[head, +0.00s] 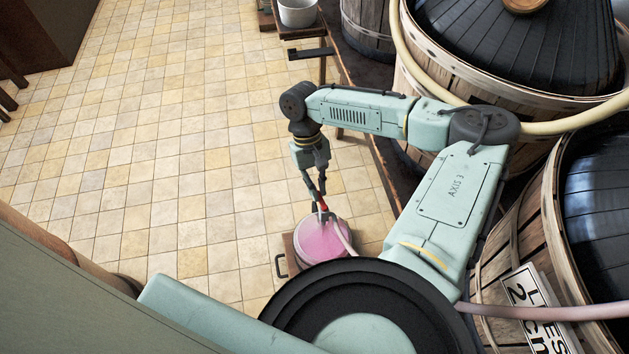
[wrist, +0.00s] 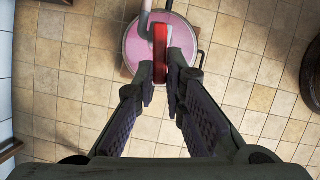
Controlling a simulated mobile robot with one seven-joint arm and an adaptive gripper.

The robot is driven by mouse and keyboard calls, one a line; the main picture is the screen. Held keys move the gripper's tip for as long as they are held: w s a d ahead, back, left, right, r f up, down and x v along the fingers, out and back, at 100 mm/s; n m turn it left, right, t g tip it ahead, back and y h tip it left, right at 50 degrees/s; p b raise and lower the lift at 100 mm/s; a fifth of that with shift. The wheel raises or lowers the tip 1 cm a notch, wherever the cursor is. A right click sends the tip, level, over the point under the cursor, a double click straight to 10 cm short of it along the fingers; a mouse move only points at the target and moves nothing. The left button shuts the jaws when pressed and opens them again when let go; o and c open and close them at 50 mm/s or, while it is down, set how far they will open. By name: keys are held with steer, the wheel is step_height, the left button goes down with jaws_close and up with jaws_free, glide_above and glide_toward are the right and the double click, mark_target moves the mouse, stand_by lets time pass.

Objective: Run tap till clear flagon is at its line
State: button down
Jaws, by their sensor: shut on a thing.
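My gripper (head: 323,207) is shut on a red tap handle (wrist: 160,48), which sits between its fingertips (wrist: 162,78) in the wrist view. Below is a round vessel (head: 321,244) with pink showing across its top; it also shows in the wrist view (wrist: 130,48). It may be the clear flagon, but seen from above I cannot be sure. A pale hose (head: 344,239) reaches the tap over the vessel. Its fill line is not visible, and I cannot tell whether liquid is running.
Large wooden baskets (head: 480,70) with dark demijohns stand along the right, with a yellow hose (head: 570,124) across them. A label board (head: 535,312) hangs at lower right. A white bucket (head: 297,12) stands at the back. The tiled floor (head: 150,150) at left is clear.

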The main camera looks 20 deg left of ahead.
steer(key=m+p, duration=0.2)
steer(key=shift+w+d+r+g+y+p, duration=0.2)
steer(key=shift+d+g+y+p, duration=0.1)
steer(key=shift+g, duration=0.1)
steer(key=shift+w+d+f+m, duration=0.1)
steer(key=shift+d+f+m, duration=0.1)
steer(key=shift+m, duration=0.1)
steer(key=c, duration=1.6)
jaws_free()
steer(key=shift+c, duration=0.2)
steer(key=v, duration=1.2)
